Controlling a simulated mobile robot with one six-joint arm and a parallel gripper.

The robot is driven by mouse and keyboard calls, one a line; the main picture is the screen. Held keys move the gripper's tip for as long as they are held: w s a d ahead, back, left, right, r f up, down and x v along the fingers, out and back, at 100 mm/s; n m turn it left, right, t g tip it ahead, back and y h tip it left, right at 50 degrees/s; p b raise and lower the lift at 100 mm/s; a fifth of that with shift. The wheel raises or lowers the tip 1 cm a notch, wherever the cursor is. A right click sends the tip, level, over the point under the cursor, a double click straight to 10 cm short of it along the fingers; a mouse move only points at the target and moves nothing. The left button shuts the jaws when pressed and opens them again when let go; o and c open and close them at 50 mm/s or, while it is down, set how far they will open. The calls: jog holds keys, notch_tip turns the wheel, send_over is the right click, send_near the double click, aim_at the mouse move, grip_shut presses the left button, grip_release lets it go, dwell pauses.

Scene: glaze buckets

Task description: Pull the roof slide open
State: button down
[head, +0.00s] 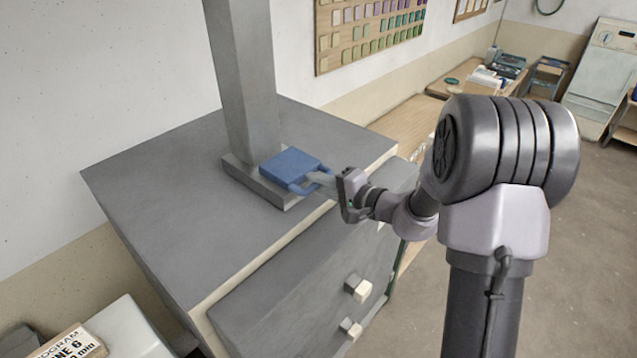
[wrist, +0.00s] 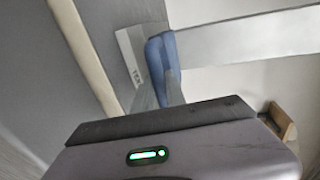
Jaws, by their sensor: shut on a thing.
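The roof slide is a blue plate (head: 292,165) with a blue loop handle (head: 312,186). It sits at the foot of the square grey flue on the kiln's flat grey roof. Part of the plate shows on the collar in front of the flue. My gripper (head: 322,181) reaches in from the right and is shut on the handle. In the wrist view the blue handle (wrist: 162,56) lies between the tips of my gripper (wrist: 160,85). The fingers cover part of the handle.
The grey flue (head: 243,90) rises from a collar (head: 262,187) on the roof (head: 215,255). The kiln front has pale-ended knobs (head: 358,288) below my arm. A white surface with a sign (head: 70,343) stands at lower left. Open floor lies to the right.

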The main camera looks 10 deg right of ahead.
dwell(0.3)
jog(key=s+d+b, duration=0.1)
jog(key=s+b, duration=0.1)
jog(key=b, duration=0.1)
jog(key=s+d+b, duration=0.2)
jog(key=b, duration=0.1)
jog(key=shift+s+d+f, duration=0.1)
jog(key=shift+f, duration=0.1)
jog(key=shift+s+d+r+b, duration=0.15)
jog(key=shift+s+r+b, duration=0.05)
jog(key=shift+s+b, duration=0.15)
jog(key=shift+w, duration=0.15)
jog(key=c, duration=1.4)
grip_release()
jog(key=shift+o, duration=0.2)
jog(key=b+v, duration=0.3)
jog(key=v, duration=1.4)
